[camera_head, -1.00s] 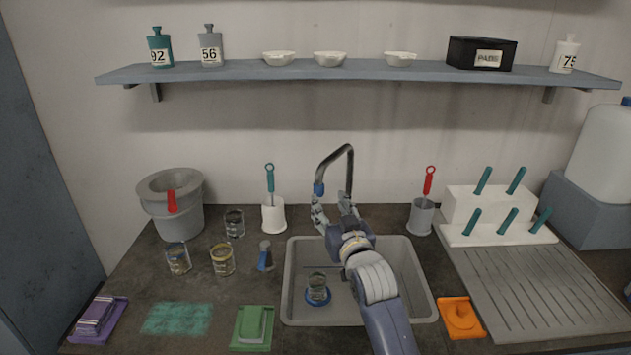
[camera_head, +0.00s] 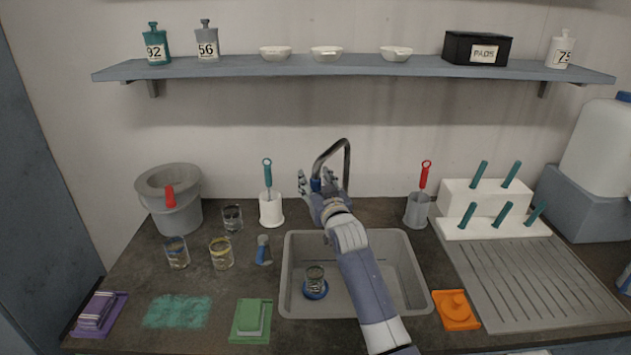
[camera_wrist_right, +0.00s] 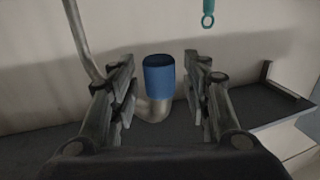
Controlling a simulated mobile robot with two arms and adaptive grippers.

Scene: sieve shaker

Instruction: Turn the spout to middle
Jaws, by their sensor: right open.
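The spout (camera_head: 335,149) is a dark grey curved pipe rising behind the sink (camera_head: 287,281), its end bending down to the left. A blue tip (camera_head: 315,184) sits on its end. In the right wrist view the blue tip (camera_wrist_right: 159,77) is between the two fingers, with a gap on each side. My right gripper (camera_head: 317,181) is open around the spout's end, and its fingers show on both sides. In the right wrist view the gripper (camera_wrist_right: 158,85) is wide open. The lower part of the spout is partly hidden by my gripper. My left gripper is not in view.
A beaker on a blue base (camera_head: 315,283) stands in the sink. A white brush holder (camera_head: 271,210) stands left of the spout, and a grey one (camera_head: 418,210) right. A shelf (camera_head: 350,67) runs above. The air around the spout is free.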

